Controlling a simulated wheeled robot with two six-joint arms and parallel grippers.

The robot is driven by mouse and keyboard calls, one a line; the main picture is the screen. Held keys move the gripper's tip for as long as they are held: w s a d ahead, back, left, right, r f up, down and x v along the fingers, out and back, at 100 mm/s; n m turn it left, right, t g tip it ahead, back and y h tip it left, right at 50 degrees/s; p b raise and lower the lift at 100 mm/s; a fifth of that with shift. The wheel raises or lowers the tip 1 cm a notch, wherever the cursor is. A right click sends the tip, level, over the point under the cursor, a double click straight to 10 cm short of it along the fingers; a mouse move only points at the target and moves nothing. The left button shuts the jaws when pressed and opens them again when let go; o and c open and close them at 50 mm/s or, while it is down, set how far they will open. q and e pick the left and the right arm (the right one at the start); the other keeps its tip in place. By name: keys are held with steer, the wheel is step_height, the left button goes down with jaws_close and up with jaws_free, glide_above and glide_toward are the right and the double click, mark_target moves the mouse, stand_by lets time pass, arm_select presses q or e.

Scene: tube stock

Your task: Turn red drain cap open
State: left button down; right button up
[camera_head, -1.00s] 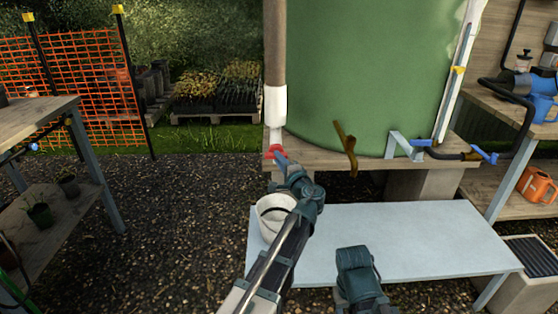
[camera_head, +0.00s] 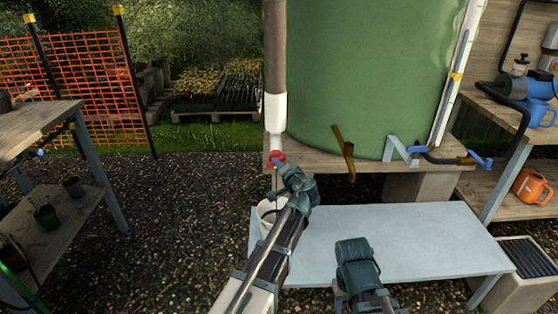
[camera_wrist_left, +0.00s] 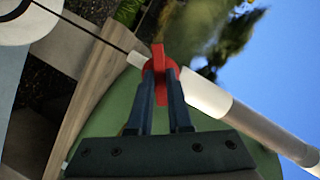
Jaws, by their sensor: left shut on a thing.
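The red drain cap (camera_head: 277,157) sits at the lower end of the white pipe section (camera_head: 275,118), in front of the green tank. My left gripper (camera_head: 277,163) reaches up to it and is shut on the cap. In the left wrist view, its two fingers (camera_wrist_left: 160,85) close on the red cap (camera_wrist_left: 159,55), whose wing stands up between them. The white bucket (camera_head: 265,212) stands below, partly hidden by my left arm. A thin dark line runs between pipe end and bucket; I cannot tell what it is. My right gripper (camera_head: 353,255) is over the grey table, its fingertips hidden.
The green tank (camera_head: 365,70) stands on a wooden platform (camera_head: 330,160). A brown lever (camera_head: 343,152) and a blue-handled valve (camera_head: 475,158) are at its front. The grey table (camera_head: 420,235) is mostly clear. Wooden shelves stand at both sides; gravel is open at left.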

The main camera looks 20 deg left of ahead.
arm_select(q)
steer(key=shift+s+a+r+n+h+p, duration=0.15)
steer(key=shift+n+h+p, duration=0.75)
steer(key=shift+n, duration=0.6)
steer(key=shift+a+n+h+p, duration=0.1)
steer(key=shift+n+h+p, duration=0.6)
steer(key=shift+n+h, duration=0.6)
steer(key=shift+n, duration=0.3)
steer(key=c, duration=0.8)
jaws_free()
steer(key=shift+c, duration=0.2)
steer(key=p+v, duration=0.5)
steer(key=v, duration=0.8)
steer(key=shift+s+d+r, duration=0.15)
steer(key=shift+s+d, duration=0.1)
steer(key=shift+s, duration=0.05)
